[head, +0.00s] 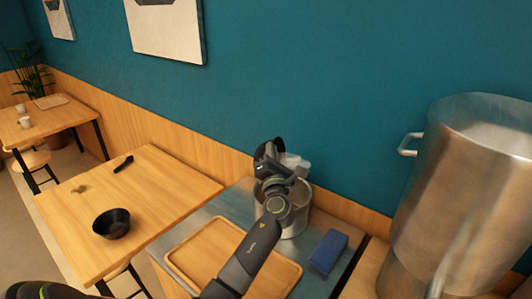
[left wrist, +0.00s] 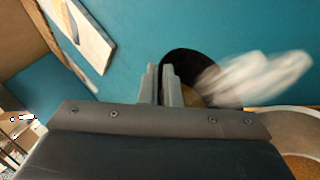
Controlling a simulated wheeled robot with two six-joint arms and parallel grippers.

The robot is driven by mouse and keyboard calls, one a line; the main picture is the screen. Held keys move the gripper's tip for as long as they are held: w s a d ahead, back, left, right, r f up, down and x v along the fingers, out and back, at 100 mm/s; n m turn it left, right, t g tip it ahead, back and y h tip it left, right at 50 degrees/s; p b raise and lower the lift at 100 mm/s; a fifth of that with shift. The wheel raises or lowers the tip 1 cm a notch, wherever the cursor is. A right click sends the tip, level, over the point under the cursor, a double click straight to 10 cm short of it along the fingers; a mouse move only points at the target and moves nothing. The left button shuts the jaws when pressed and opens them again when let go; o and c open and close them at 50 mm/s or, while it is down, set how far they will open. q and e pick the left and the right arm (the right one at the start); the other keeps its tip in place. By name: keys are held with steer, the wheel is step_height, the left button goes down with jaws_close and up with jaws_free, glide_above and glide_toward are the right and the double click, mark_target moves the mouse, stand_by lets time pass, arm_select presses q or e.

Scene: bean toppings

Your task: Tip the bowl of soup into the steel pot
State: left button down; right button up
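My left gripper (head: 268,160) is above a pale metal pot (head: 297,218) on the steel counter. In the left wrist view, its fingers (left wrist: 162,85) are close together on the rim of a black bowl (left wrist: 185,62). The bowl is tilted, with some brownish content inside. A blurred whitish shape (left wrist: 262,76) extends from the bowl's mouth; I cannot tell exactly what it is. The pot's rim (left wrist: 290,120) shows at the lower right of that view, with brown content inside. The arm hides part of the pot in the head view. My right gripper is out of view.
A wooden tray (head: 203,250) and a blue block (head: 328,252) lie near the pot. A large steel vessel (head: 450,190) stands at the right. Another black bowl (head: 111,224) and a small dark object (head: 123,163) are on the wooden table (head: 165,190) at left.

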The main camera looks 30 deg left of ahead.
arm_select(q)
steer(key=shift+w+d+f+m+t+h+b, duration=0.15)
steer(key=shift+d+f+m+t+h+b, duration=0.25)
steer(key=shift+d+m, duration=0.5)
steer(key=shift+w+d+f+m+t+h+b, duration=0.1)
steer(key=shift+d+m+t+h+b, duration=0.1)
steer(key=shift+d+m+t+b, duration=0.6)
steer(key=shift+w+d+f+m+t+h+b, duration=0.2)
steer(key=shift+d+m+t+h+b, duration=0.1)
steer(key=shift+d+m, duration=0.75)
steer(key=shift+a+m, duration=0.15)
steer(key=shift+m, duration=0.1)
